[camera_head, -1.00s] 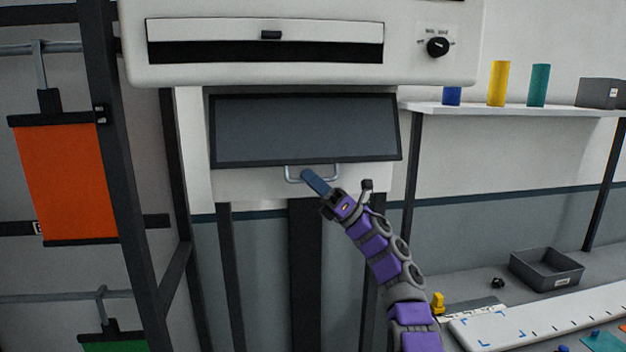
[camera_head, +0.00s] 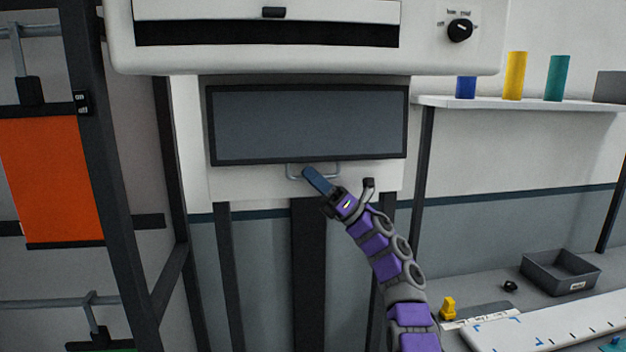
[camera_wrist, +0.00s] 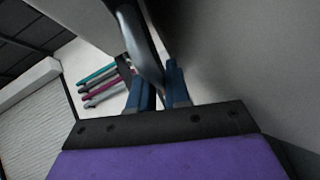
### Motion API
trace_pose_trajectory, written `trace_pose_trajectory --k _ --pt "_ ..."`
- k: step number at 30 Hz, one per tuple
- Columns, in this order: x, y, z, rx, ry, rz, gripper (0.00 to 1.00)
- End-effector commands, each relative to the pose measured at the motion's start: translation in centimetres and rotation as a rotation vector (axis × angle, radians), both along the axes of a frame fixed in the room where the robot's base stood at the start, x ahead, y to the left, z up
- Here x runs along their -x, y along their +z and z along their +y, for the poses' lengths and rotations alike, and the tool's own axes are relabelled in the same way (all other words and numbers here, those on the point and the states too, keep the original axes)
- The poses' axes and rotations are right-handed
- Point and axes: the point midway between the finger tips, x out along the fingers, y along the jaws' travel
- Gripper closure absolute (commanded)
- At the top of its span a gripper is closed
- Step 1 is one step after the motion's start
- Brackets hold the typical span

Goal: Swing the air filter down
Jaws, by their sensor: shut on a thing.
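The air filter (camera_head: 308,124) is a dark grey panel in a black frame, set under the white machine housing. A light metal loop handle (camera_head: 330,174) hangs just below its lower edge. My gripper (camera_head: 307,174) reaches up from the lower right and is shut on the handle at its left half. In the wrist view, the blue fingers (camera_wrist: 160,82) are close on either side of a dark curved bar, the handle (camera_wrist: 143,55). The fingertips' exact contact is partly hidden by the bar.
The white housing (camera_head: 300,62) with a dial (camera_head: 460,30) overhangs the filter. A dark rack post (camera_head: 130,230) stands at left, beside an orange sheet (camera_head: 50,180). A shelf (camera_head: 520,103) and a bench with a grey bin (camera_head: 560,272) are at right. Space below the handle looks clear.

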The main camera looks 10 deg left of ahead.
Motion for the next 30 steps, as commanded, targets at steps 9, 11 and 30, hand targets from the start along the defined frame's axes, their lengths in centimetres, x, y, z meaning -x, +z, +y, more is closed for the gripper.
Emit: trace_pose_trajectory --k 9,11,30 --pt "0.1 0.1 0.0 -0.001 0.000 0.000 0.64" --pt "0.1 0.1 0.0 -0.001 0.000 0.000 0.64" --pt "0.0 -3.0 -3.4 -0.001 -0.001 -0.002 0.64"
